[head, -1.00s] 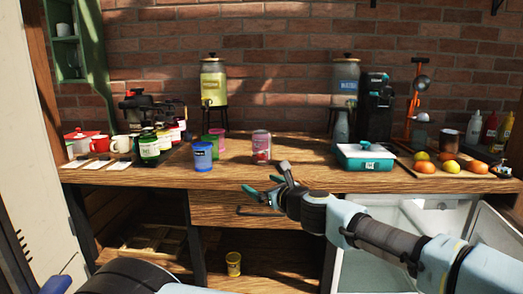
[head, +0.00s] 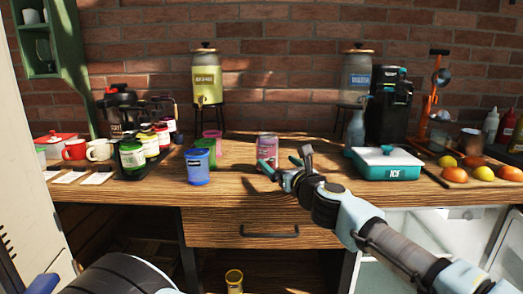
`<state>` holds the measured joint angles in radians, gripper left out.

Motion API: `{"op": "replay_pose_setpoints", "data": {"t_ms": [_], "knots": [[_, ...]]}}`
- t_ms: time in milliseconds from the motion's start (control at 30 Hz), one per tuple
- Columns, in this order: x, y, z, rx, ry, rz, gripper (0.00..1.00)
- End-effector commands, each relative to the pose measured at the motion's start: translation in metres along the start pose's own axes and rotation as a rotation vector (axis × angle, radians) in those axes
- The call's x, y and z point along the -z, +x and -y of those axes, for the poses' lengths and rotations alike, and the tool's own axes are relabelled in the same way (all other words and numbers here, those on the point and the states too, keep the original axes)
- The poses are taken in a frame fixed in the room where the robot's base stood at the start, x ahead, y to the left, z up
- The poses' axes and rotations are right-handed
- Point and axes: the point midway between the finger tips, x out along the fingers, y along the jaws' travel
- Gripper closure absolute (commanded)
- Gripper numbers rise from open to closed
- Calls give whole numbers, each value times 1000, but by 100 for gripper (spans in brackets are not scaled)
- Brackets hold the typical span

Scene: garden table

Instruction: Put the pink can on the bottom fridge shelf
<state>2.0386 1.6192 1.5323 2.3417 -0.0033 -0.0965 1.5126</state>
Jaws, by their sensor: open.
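The pink can (head: 267,147) stands upright on the wooden table, right of the blue can. My gripper (head: 284,161) is open, its teal-tipped fingers spread just in front of and to the right of the pink can. It holds nothing. One finger overlaps the can's lower edge in the picture, and I cannot tell whether they touch. A white open cabinet (head: 406,222), which looks like the fridge, is under the table at the right, partly behind my arm. Its bottom shelf cannot be made out.
A blue can (head: 197,168) stands left of the pink can, with green and pink cups behind it. A teal ice box (head: 385,163) is at the right, beside fruit. Dark-lidded jars (head: 132,156) stand at the left. A yellow can (head: 234,281) is below the table.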

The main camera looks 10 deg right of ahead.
Motion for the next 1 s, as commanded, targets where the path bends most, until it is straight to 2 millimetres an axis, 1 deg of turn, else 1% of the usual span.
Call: {"op": "replay_pose_setpoints", "data": {"t_ms": [67,300,400,567,800,900,1000], "knots": [[0,6,0,-2,0,0,0],[-1,42,-1,-3,2,-1,0],[0,52,-1,-2,0,-1,0],[0,62,-1,-2,0,-1,0],[2,97,-1,-2,0,-1,0],[3,106,-1,-2,0,-1,0],[4,108,-1,0,0,-1,0]]}}
